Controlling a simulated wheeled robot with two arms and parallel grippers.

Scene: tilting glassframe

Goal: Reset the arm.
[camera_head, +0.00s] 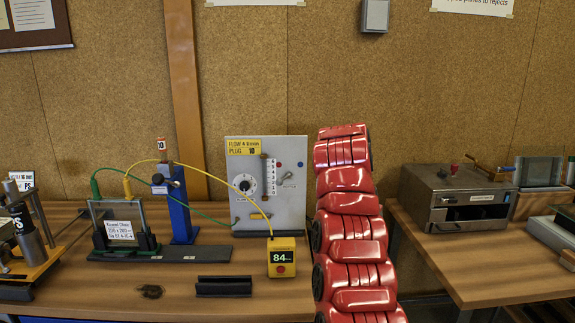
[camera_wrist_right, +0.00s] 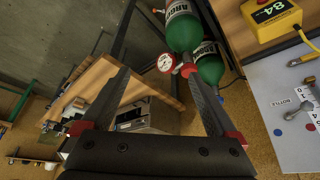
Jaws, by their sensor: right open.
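My right arm, red and segmented, stands almost upright in the head view, in front of the gap between the two benches. Its gripper cannot be made out there. In the right wrist view my right gripper (camera_wrist_right: 158,76) shows two dark fingers spread wide apart, with red parts near their bases. Nothing is between them; green bottles are seen beyond. My left arm and gripper are not in view.
A grey flow panel (camera_head: 242,205) and yellow meter (camera_head: 282,257) reading 84 stand left of my arm. A blue post (camera_head: 178,205) and small frame stand further left. A metal box (camera_head: 455,196) sits on the right bench (camera_head: 520,273). Green bottles (camera_wrist_right: 183,30) show in the wrist view.

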